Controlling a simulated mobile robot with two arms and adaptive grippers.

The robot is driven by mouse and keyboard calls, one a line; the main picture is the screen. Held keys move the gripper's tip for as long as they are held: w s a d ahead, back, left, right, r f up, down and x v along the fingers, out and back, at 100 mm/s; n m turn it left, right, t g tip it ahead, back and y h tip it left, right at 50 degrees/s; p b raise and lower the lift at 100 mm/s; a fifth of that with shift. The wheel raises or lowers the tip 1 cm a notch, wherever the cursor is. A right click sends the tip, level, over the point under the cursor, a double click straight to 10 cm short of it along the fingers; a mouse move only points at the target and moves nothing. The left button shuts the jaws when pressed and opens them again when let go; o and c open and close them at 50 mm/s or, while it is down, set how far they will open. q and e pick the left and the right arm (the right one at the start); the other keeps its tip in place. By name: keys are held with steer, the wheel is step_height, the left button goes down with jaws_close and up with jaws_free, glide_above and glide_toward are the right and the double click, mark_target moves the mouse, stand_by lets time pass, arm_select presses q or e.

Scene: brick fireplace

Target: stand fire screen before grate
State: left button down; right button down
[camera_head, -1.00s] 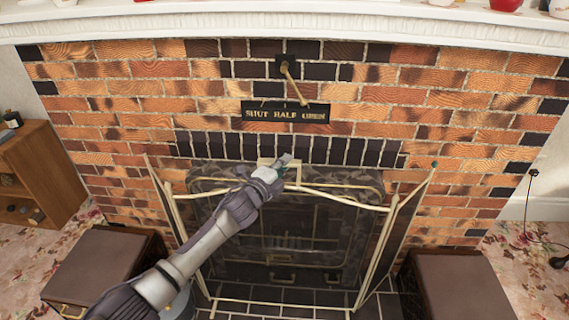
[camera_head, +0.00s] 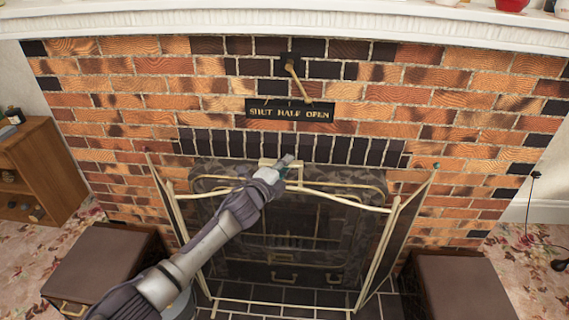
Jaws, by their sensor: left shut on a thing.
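The fire screen (camera_head: 391,222) stands upright in front of the fireplace, a brass-framed dark mesh with two side panels angled out. The grate (camera_head: 297,245) shows dimly through its mesh in the dark fireplace opening. My left gripper (camera_head: 285,164) is shut on the screen's brass top handle, at the middle of its upper edge. My forearm hides the left part of the screen. The screen's lower rail lies low over the dark tiled hearth; I cannot tell whether it touches. My right gripper is not in view.
Brown box seats (camera_head: 101,269) and (camera_head: 460,287) flank the hearth. A damper lever with a sign (camera_head: 290,112) is on the brick wall above. A wooden shelf (camera_head: 40,172) stands at the left, and a white mantel (camera_head: 300,27) crosses the top.

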arm_select(q)
steer(key=shift+f+b, duration=0.3)
steer(key=shift+b, duration=0.05)
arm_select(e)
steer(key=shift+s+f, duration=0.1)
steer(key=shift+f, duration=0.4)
arm_select(q)
steer(key=shift+d, duration=0.15)
steer(key=shift+w+d, duration=0.15)
steer(key=shift+d, duration=0.3)
steer(key=shift+w+d+f, duration=0.1)
steer(key=shift+w+d, duration=0.05)
steer(key=shift+d, duration=0.2)
steer(key=shift+a, duration=0.1)
steer(key=c, duration=1.2)
jaws_free()
steer(key=shift+a, duration=0.1)
steer(key=shift+o, duration=1.3)
steer(key=shift+s+a+f, duration=0.15)
steer(key=shift+s+f, duration=0.05)
steer(key=shift+f, duration=0.2)
steer(key=shift+o, duration=0.5)
steer(key=shift+r, duration=0.2)
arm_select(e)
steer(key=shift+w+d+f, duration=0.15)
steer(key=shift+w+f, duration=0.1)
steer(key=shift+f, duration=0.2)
